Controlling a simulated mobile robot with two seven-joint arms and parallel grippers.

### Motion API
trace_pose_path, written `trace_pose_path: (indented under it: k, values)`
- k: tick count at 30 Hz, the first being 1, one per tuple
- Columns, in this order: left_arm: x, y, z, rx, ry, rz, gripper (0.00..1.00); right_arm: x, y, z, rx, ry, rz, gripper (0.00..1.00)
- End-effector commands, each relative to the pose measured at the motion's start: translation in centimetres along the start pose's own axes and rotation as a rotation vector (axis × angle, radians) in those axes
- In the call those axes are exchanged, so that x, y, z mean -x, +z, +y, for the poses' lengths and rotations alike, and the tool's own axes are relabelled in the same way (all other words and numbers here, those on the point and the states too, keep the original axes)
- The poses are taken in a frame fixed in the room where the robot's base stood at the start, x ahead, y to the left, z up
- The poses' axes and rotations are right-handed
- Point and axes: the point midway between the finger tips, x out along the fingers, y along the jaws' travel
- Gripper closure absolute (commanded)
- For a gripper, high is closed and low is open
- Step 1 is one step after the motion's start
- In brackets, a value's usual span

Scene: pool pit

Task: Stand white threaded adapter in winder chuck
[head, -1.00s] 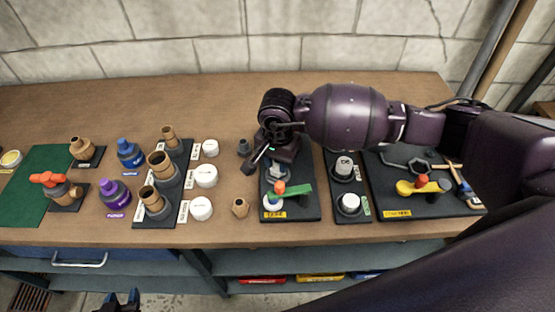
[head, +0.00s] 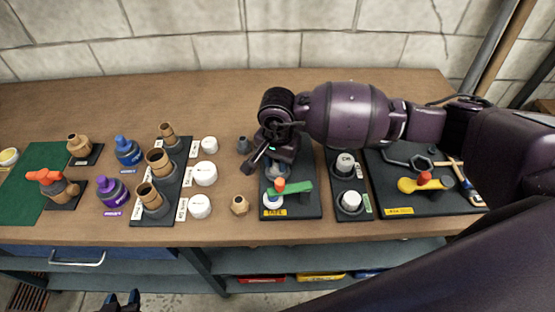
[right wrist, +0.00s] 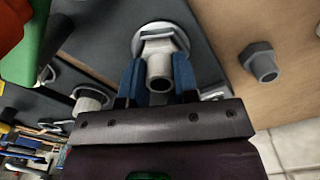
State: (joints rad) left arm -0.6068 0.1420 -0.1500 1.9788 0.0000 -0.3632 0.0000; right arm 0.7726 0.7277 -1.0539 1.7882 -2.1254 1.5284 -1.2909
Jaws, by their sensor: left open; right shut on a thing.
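My right gripper (head: 262,160) is over the upper part of the black board labelled TAPE (head: 301,208). In the right wrist view its blue fingers (right wrist: 160,82) are shut on the pale threaded adapter (right wrist: 160,66), whose open tube end faces the camera. Behind the adapter is a round pale chuck (right wrist: 181,37) on the black board. The adapter lines up with the chuck, but I cannot tell how fully it is seated. In the head view the arm mostly hides both.
The board carries a green lever (head: 300,187) and an orange knob (head: 280,184). A grey hex fitting (head: 243,145) and a tan fitting (head: 240,205) stand left of it. White caps (head: 205,173) and brown fittings are further left. Another black board (head: 420,203) is at right.

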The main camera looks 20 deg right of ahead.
Motion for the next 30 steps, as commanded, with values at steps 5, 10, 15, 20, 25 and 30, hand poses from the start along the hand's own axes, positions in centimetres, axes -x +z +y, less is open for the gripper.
trace_pose_path:
  k: [5, 10, 15, 20, 25, 30]
  values:
    - [-0.14, 0.32, 0.03, 0.0, 0.0, -0.002, 0.57, -0.12, 0.0, -0.01, 0.0, 0.0, 0.0, 0.96]
    - [-0.12, 0.28, 0.03, 0.0, 0.0, -0.002, 0.57, -0.06, -0.01, -0.02, 0.0, -0.001, 0.0, 0.96]
    - [-0.12, 0.27, 0.03, 0.0, 0.0, -0.002, 0.57, -0.06, -0.01, -0.02, 0.0, -0.001, 0.001, 0.52]
    - [-0.12, 0.28, 0.03, 0.0, 0.0, -0.002, 0.57, -0.06, -0.02, -0.02, 0.0, -0.001, 0.001, 0.43]
    - [-0.12, 0.28, 0.03, 0.0, 0.0, -0.002, 0.57, -0.08, -0.02, -0.01, 0.0, 0.0, 0.001, 0.32]
    - [-0.12, 0.28, 0.03, 0.0, 0.0, -0.002, 0.57, -0.08, -0.01, -0.01, 0.0, 0.0, 0.0, 0.21]
